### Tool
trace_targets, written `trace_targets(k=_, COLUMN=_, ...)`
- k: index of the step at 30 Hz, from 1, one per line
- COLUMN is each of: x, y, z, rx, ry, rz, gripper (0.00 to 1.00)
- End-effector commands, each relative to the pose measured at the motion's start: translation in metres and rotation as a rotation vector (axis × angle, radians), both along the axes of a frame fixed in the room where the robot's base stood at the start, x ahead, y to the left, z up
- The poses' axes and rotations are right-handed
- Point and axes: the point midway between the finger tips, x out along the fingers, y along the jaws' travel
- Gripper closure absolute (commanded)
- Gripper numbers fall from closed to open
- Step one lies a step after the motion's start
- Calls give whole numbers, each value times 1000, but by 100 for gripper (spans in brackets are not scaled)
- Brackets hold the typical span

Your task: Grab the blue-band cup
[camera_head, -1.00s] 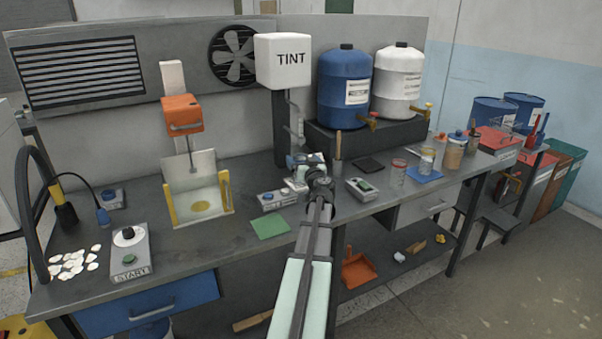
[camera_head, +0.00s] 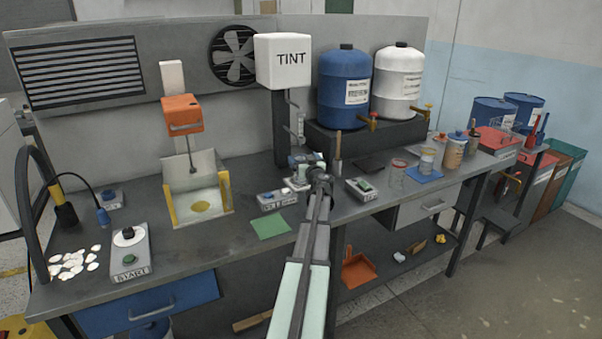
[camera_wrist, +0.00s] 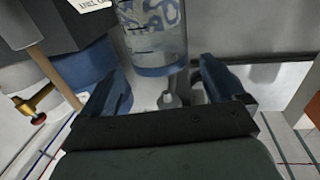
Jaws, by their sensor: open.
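My gripper (camera_head: 306,166) is over the bench near the foot of the tint dispenser in the head view, its fingers small and partly hidden by my arm. In the wrist view the blue fingers (camera_wrist: 168,88) are apart with nothing between the tips. A clear cup with a blue band (camera_wrist: 158,40) and printed marks shows at the top of that view, beyond the fingers; its upper part is cut off. I cannot tell whether both views show the same cup.
A wooden-handled tool (camera_head: 338,148) stands close to my gripper. The tint dispenser (camera_head: 283,60) and blue drum (camera_head: 343,88) are behind it. Small control boxes (camera_head: 361,189) are beside it. A green sheet (camera_head: 270,228) lies flat on the bench.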

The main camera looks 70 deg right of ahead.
Motion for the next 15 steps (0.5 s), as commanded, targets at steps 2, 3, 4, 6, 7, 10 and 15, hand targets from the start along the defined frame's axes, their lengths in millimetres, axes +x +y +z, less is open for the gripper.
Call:
trace_targets(k=2, x=2, y=-3, z=-1, rx=0, ry=0, rz=0, gripper=5)
trace_targets(k=3, x=4, y=-5, z=-1, rx=0, ry=0, rz=0, gripper=5)
trace_targets(k=4, x=5, y=-7, z=-2, rx=0, ry=0, rz=0, gripper=5)
trace_targets(k=6, x=10, y=-13, z=-3, rx=0, ry=0, rz=1, gripper=5)
trace_targets(k=7, x=12, y=-16, z=-4, rx=0, ry=0, rz=1, gripper=5)
trace_targets(k=10, x=20, y=-27, z=-7, rx=0, ry=0, rz=1, gripper=5)
trace_targets(k=15, x=31, y=-41, z=-6, rx=0, ry=0, rz=-1, gripper=5)
